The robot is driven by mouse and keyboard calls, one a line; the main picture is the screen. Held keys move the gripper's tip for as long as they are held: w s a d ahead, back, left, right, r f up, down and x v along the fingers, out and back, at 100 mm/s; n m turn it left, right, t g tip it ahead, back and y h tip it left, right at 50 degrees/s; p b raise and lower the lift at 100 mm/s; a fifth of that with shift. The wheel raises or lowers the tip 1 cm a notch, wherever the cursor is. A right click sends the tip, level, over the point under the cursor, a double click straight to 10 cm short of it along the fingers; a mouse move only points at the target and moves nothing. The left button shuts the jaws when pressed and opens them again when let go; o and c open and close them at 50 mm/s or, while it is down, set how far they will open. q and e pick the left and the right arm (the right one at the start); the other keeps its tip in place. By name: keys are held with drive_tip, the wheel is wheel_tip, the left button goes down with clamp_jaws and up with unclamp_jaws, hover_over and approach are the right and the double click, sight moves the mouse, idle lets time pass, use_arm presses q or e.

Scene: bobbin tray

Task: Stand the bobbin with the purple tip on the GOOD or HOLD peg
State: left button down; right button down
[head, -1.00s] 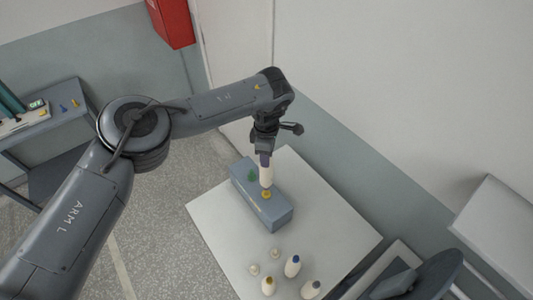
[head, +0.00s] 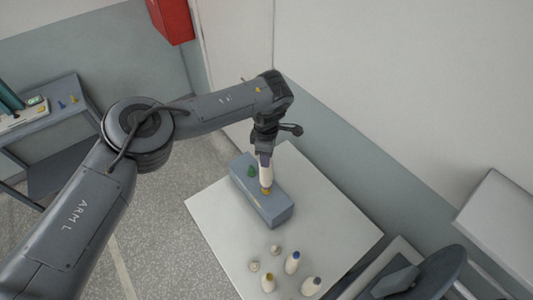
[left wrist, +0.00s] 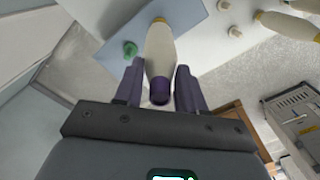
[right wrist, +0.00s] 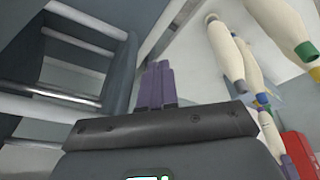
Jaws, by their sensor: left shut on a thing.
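The cream bobbin with the purple tip (head: 266,172) is upright in my left gripper (head: 264,152), held by its purple end. In the left wrist view the bobbin (left wrist: 159,52) points away between the two fingers of the left gripper (left wrist: 160,92). Its lower end is at the yellow peg (head: 266,190) on the blue-grey block (head: 268,214); I cannot tell how far the peg is inside it. A green peg (head: 251,171) stands beside it on the block. I cannot read the peg labels. My right gripper (right wrist: 155,85) shows only in its wrist view, shut and empty.
Several cream bobbins stand at the white table's (head: 225,232) near end, including one with a blue tip (head: 292,262) and one with a yellow tip (head: 268,283). A side shelf (head: 60,108) is at left. The table right of the block is clear.

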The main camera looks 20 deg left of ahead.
use_arm(q)
drive_tip(key=shift+f+b, duration=0.5)
drive_tip(key=shift+f, duration=0.55)
drive_tip(key=c, duration=0.6)
unclamp_jaws()
drive_tip(key=shift+r, duration=0.1)
wheel_tip(320, 180, up, 9)
drive_tip(key=shift+r+b, duration=0.15)
drive_tip(key=shift+b, duration=1.1)
drive_tip(key=shift+r, duration=0.65)
drive_tip(key=shift+f, duration=0.15)
